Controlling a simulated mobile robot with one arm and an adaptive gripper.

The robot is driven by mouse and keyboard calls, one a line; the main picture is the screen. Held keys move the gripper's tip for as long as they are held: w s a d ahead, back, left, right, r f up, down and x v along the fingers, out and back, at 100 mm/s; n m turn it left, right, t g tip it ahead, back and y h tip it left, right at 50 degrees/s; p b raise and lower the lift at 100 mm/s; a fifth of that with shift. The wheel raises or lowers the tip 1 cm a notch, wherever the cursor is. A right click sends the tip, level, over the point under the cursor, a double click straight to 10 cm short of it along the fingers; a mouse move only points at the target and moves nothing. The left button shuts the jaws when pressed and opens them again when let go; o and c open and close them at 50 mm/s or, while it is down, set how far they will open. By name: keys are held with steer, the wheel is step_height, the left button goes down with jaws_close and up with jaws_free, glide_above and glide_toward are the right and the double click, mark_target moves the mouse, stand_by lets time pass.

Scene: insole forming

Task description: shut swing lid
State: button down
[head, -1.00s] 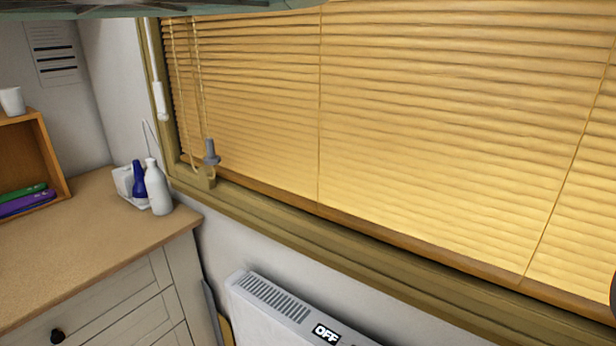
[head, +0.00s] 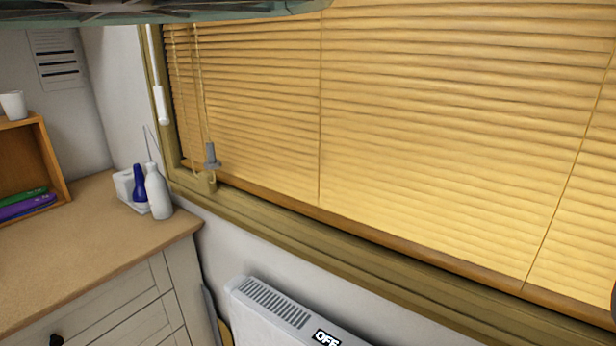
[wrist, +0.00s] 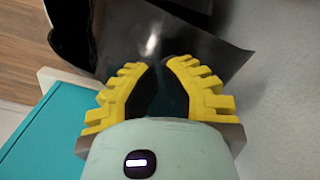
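No swing lid can be made out for certain in either view. In the wrist view my gripper (wrist: 158,67) shows its two yellow ridged fingers curving in towards each other. Their tips are close together, and the dark area between them hides whether they touch. A dark glossy sheet-like thing (wrist: 205,55) lies beyond the fingertips. I cannot tell whether they touch it. A flat teal surface (wrist: 50,125) with a pale edge is left of the gripper. The gripper is not in the head view.
The head view shows a window with yellow blinds (head: 420,130), a white heater (head: 275,310) marked OFF below it, and a wooden-topped cabinet (head: 80,235) at left. White and blue bottles (head: 158,190) stand at its corner. Wooden floor (wrist: 25,50) shows in the wrist view.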

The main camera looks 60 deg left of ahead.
stand_by(0.4)
steer(key=shift+f+b, duration=3.35)
steer(key=shift+f, duration=0.8)
steer(key=shift+r+p, duration=3.85)
steer(key=shift+r, duration=2.25)
